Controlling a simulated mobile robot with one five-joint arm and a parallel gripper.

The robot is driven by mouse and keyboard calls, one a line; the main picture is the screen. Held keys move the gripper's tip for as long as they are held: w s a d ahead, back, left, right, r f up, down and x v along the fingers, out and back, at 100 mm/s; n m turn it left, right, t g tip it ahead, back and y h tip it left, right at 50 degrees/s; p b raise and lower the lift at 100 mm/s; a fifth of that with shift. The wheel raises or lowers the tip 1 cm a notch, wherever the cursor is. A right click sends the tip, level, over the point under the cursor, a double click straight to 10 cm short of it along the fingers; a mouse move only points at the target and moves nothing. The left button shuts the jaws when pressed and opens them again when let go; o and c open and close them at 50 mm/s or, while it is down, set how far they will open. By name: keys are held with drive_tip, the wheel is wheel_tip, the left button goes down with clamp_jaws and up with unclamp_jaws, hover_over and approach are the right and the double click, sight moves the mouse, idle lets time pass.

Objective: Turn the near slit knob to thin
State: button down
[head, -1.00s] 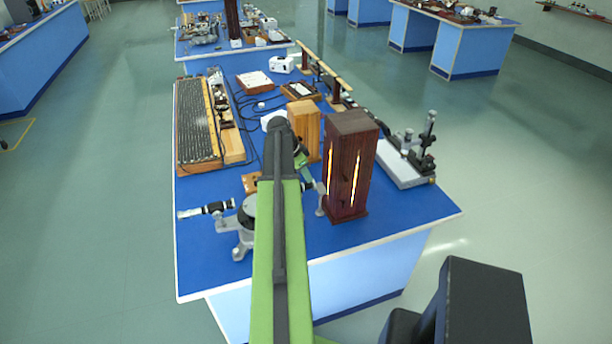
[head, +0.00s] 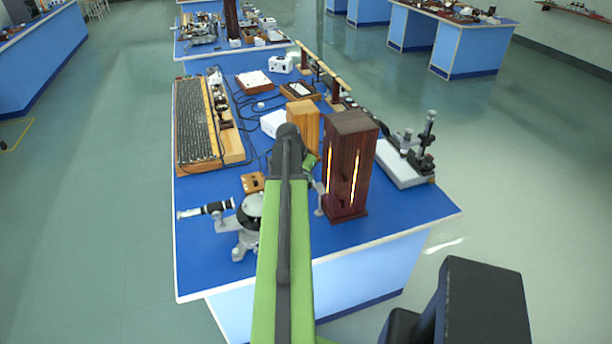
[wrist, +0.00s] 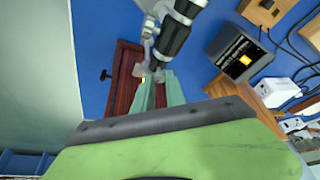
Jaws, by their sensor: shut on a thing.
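The spectrometer (head: 245,222) stands at the near left of the bench, partly behind my arm in the head view. In the wrist view its black tube (wrist: 172,38) points down to my gripper (wrist: 157,82). My gripper's pale green fingers are shut at the slit end of the tube, on the near slit knob, which is mostly hidden between the fingertips. Its thin or wide setting cannot be read. In the head view my arm hides the fingertips and the knob.
A dark wooden lamp box (head: 349,165) with glowing slits stands close right of my gripper; its reddish side shows in the wrist view (wrist: 123,82). A lighter wooden box (head: 304,122) is behind. A microscope stand (head: 408,160) is at the right. Blue bench top (head: 205,275) is clear at the front left.

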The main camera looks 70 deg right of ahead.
drive_tip(key=n, duration=0.1)
drive_tip(key=n+t, duration=0.1)
drive_tip(key=n, duration=0.1)
drive_tip(key=shift+s+a+f+n, duration=0.1)
drive_tip(key=shift+s+a+n, duration=0.1)
drive_tip(key=shift+s+n, duration=0.15)
drive_tip(key=n+t, duration=0.1)
drive_tip(key=n, duration=0.2)
drive_tip(key=shift+s+d+n+t, duration=0.1)
drive_tip(key=shift+n+t, duration=0.15)
drive_tip(key=shift+t, duration=0.15)
drive_tip(key=n+t+y, duration=0.1)
drive_tip(key=n, duration=0.2)
drive_tip(key=n+t, duration=0.1)
drive_tip(key=n, duration=0.2)
drive_tip(key=shift+s+d+y, duration=0.2)
drive_tip(key=shift+y, duration=0.2)
drive_tip(key=shift+n, duration=0.3)
drive_tip(key=c, duration=1.4)
unclamp_jaws()
drive_tip(key=shift+o, duration=0.2)
